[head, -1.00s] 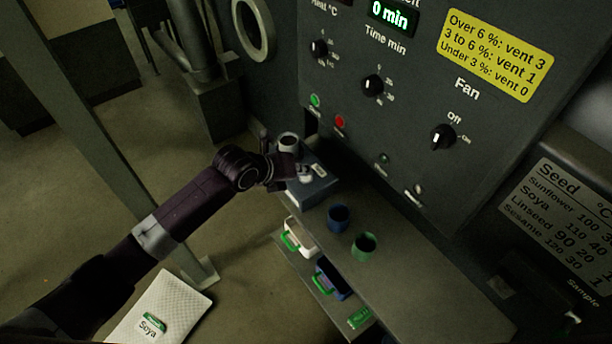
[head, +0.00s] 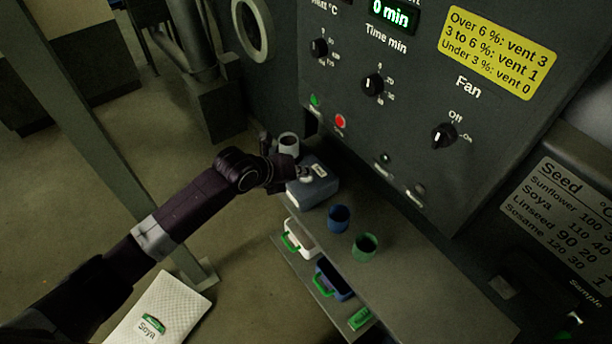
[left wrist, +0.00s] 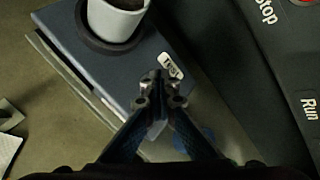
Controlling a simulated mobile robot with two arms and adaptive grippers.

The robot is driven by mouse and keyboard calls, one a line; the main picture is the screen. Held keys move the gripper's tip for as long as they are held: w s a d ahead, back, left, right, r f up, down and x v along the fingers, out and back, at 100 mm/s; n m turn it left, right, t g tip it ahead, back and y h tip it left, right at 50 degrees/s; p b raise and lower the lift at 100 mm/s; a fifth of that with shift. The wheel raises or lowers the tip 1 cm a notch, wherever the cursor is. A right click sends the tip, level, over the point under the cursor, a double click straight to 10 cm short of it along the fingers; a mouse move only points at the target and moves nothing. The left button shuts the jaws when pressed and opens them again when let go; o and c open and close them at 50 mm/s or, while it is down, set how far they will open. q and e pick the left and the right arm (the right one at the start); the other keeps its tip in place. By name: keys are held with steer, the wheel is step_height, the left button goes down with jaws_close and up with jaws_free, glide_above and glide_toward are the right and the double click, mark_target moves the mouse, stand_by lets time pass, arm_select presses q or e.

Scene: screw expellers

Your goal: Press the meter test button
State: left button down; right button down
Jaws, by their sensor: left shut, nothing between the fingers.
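The meter (head: 322,187) is a blue-grey box on the shelf beneath the control panel. It has a cup (head: 288,144) in a dark ring at its far left end; the cup also shows at the top of the left wrist view (left wrist: 118,18). A small white label (left wrist: 172,66), seemingly reading "Test", is on the meter's top. My left gripper (left wrist: 160,84) is shut and empty, its fingertips over the meter's edge beside the label. In the head view the gripper (head: 297,176) is at the meter's top. I cannot make out the test button; the fingers may hide it. My right gripper is not in view.
A blue cup (head: 339,218) and a green cup (head: 365,246) stand on the shelf (head: 420,285) to the right. The control panel (head: 410,110) with knobs and a red button (head: 340,121) rises close behind. Trays with green handles are below.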

mark_target(304, 179)
arm_select(q)
steer(key=shift+r+p, duration=0.7)
steer(key=shift+r, duration=0.1)
steer(key=shift+r, duration=0.1)
step_height(304, 179, up, 5)
steer(key=p, duration=0.4)
stand_by(0.6)
